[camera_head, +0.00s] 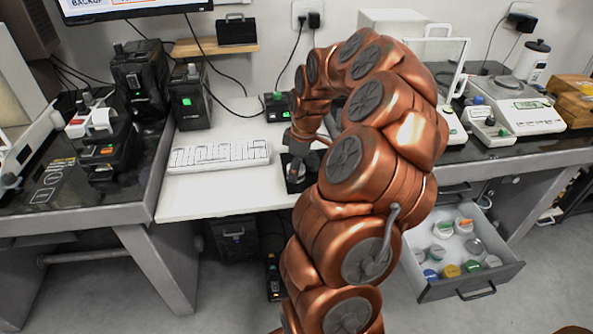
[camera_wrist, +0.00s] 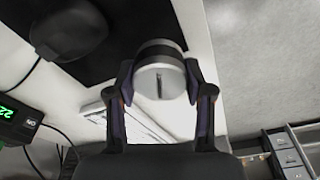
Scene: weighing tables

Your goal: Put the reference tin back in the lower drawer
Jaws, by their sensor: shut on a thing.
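A grey round tin (camera_wrist: 160,82) with a dark band and a slot in its top is between the two fingers of my gripper (camera_wrist: 160,90) in the wrist view. The fingers are shut on its sides. In the head view my gripper (camera_head: 298,155) is low over the white desk's front part, by a small dark pad; my arm hides part of it. I cannot tell whether the tin touches the surface below. The lower drawer (camera_head: 476,284) is pulled open at the lower right, well to the right of my gripper. It holds several tins with white, grey, blue, yellow and green tops.
A white keyboard (camera_head: 220,156) lies left of my gripper. A closed drawer front (camera_head: 454,191) is above the open drawer. Balances (camera_head: 520,105) stand on the right table. Black devices (camera_head: 190,95) stand behind the keyboard. Floor is clear in front of the white desk's left part.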

